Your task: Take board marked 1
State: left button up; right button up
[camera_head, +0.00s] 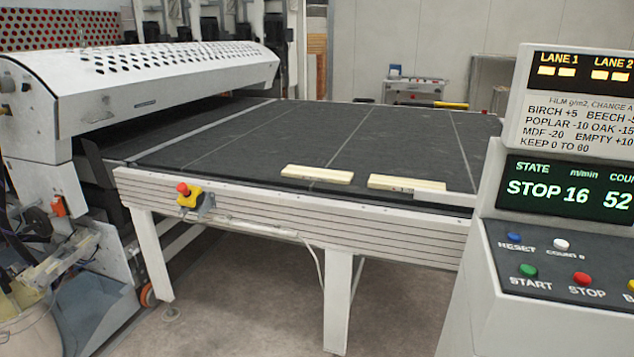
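Two pale wooden boards lie flat on the dark conveyor belt (250,142), close to its near edge. The left board (317,174) and the right board (407,182) lie apart, with a small gap between them. Faint dark marks show on the front edges of the boards, but they are too small to read, so I cannot tell which one is marked 1. Neither of my grippers shows in the head view.
A white perforated roller housing (170,72) spans the belt's left end. A yellow box with a red emergency button (186,193) sits on the table's front side. A control panel (560,190) on the right reads STOP, 16 m/min. Floor in front is clear.

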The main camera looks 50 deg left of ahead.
aim_at(292, 172)
jog(key=k+u, duration=0.15)
jog(key=u, duration=1.4)
jog(key=i+j+z, duration=0.1)
jog(key=z, duration=0.3)
jog(key=j+z, duration=0.4)
jog(key=i+j+z, duration=0.1)
jog(key=z, duration=0.35)
jog(key=j, duration=0.1)
